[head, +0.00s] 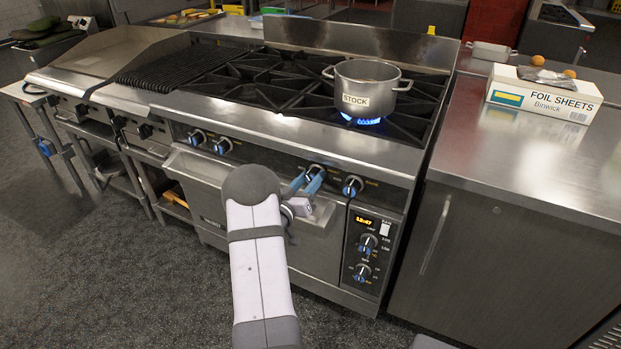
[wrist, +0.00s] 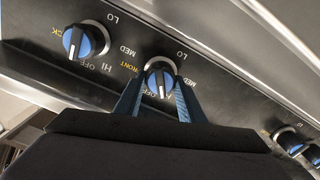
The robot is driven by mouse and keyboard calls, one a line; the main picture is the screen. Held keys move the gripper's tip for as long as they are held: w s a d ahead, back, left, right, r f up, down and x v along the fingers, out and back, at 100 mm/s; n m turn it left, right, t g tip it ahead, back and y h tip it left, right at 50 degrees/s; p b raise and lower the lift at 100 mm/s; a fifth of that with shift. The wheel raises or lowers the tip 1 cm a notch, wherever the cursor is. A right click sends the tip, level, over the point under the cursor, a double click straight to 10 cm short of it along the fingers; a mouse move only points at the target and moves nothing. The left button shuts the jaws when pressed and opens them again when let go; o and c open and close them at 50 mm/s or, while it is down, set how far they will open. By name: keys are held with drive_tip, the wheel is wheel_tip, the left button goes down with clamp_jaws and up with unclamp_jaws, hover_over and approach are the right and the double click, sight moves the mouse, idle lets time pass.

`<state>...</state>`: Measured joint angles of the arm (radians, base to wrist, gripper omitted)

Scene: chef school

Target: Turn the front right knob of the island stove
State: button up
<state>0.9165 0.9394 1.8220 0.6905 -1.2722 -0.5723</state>
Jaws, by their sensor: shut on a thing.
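The island stove (head: 300,130) has a row of blue-and-black knobs along its front panel. My gripper (head: 312,180) is at the third knob from the left in the head view (head: 316,170). In the wrist view my gripper (wrist: 157,100) has its two blue fingers on either side of that knob (wrist: 160,78), shut on it, beside a yellow FRONT label. The knob's white line runs towards the bottom of the wrist view; the marking there is partly hidden by the fingers. The neighbouring knob (head: 353,186), also in the wrist view (wrist: 86,40), is free, with a partly cut-off yellow label.
A pot labelled STOCK (head: 367,88) stands at the stove's right over a lit blue flame (head: 362,120). Two knobs (head: 209,141) sit further left. An oven control panel (head: 368,250) is below right. A foil sheets box (head: 543,95) lies on the right counter.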

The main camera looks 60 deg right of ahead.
drive_tip(key=shift+n, duration=0.6)
drive_tip(key=shift+f, duration=0.1)
drive_tip(key=o, duration=1.1)
drive_tip(key=shift+c, duration=0.2)
drive_tip(key=shift+a, duration=0.1)
drive_tip(key=a, duration=0.7)
drive_tip(key=shift+a, duration=0.1)
